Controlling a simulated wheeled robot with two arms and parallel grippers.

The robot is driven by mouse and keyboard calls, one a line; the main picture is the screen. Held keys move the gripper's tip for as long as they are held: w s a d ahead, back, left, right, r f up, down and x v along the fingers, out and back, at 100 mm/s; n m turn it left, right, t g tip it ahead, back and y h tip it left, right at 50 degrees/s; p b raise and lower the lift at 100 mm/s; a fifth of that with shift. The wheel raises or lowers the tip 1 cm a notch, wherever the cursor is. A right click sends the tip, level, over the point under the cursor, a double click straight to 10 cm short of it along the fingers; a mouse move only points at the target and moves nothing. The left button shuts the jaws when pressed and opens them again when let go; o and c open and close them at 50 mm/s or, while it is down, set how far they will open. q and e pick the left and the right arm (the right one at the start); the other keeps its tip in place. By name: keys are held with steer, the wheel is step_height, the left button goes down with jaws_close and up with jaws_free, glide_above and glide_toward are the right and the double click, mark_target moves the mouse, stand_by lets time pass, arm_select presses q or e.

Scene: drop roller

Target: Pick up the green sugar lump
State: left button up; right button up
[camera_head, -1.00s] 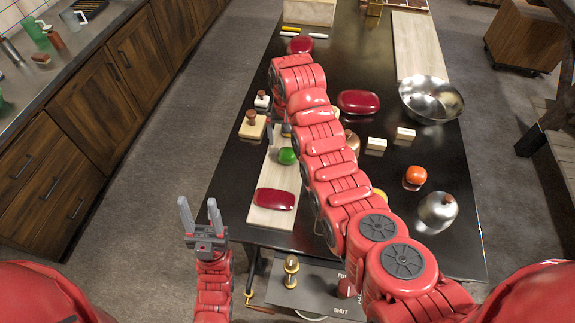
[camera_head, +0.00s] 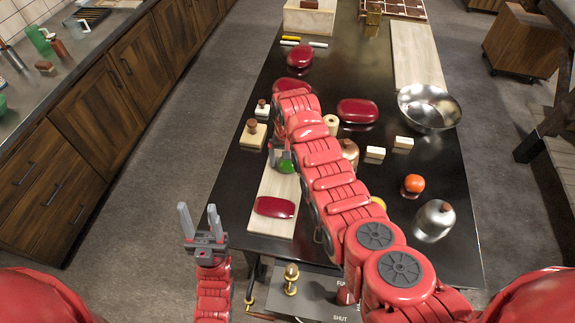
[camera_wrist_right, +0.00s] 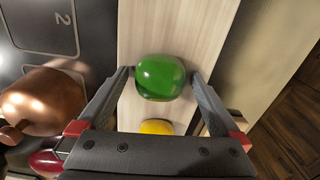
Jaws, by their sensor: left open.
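The green sugar lump (camera_head: 287,166), glossy and rounded, lies on the pale board (camera_head: 266,223) on the black table. In the head view my right gripper (camera_head: 279,150) and arm partly cover it. In the right wrist view the green lump (camera_wrist_right: 160,77) sits between the fingertips of my right gripper (camera_wrist_right: 162,76), one finger on each side. The fingers are apart, with narrow gaps beside the lump; the left tip is very close to it. My left gripper (camera_head: 199,218) is open and empty, left of the table's near end.
A dark red lump (camera_head: 274,207) lies on the board nearer me. A yellow lump (camera_wrist_right: 157,127) is close to the green one in the wrist view. A copper object (camera_wrist_right: 43,101) stands beside the board. A wooden-knobbed block (camera_head: 253,134) and metal bowl (camera_head: 429,107) are also on the table.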

steer(key=c, duration=1.3)
steer(key=shift+r, duration=0.15)
